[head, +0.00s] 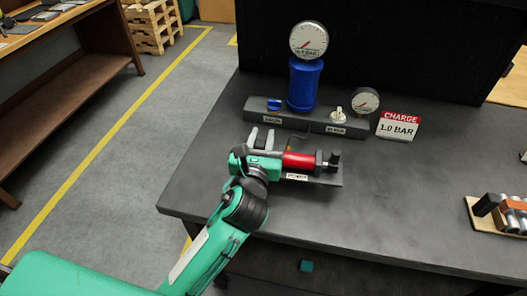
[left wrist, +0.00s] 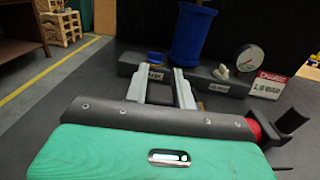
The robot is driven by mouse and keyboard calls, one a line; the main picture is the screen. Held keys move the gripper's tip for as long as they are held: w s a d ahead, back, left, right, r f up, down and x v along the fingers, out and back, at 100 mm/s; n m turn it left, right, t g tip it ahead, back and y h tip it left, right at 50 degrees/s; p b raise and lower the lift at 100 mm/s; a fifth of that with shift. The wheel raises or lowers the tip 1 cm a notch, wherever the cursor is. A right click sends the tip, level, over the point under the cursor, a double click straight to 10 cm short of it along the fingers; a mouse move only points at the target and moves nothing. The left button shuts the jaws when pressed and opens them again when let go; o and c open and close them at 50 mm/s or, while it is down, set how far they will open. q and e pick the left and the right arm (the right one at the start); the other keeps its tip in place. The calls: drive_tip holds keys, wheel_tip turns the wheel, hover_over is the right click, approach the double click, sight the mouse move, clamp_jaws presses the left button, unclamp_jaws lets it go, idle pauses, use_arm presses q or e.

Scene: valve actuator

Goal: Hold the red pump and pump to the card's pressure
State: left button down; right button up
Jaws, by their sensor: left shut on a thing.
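The red pump (head: 300,161) lies across a dark base plate on the bench, with its black handle end (head: 335,158) at the right. My left gripper (head: 261,138) is at the pump's left part, its two grey fingers pointing toward the back. It is shut on the pump; the contact itself is mostly hidden under my wrist. In the left wrist view the fingers (left wrist: 161,78) show with a gap between their tips, and a bit of the red pump (left wrist: 254,128) shows at right. The charge card (head: 399,125) reads 1.0 BAR. My right gripper is not in view.
Behind the pump, a grey manifold (head: 320,124) carries a blue valve knob (head: 273,104), a white knob (head: 338,114) and a small gauge (head: 365,100). A blue cylinder (head: 304,84) bears a larger gauge (head: 309,40). A wooden rack (head: 480,215) sits at right; the middle-right bench is clear.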

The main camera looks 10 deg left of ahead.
use_arm(q)
wheel_tip(320, 180, up, 3)
drive_tip(key=shift+f, duration=4.1)
drive_tip(key=shift+s+f, duration=0.1)
drive_tip(key=shift+f, duration=0.7)
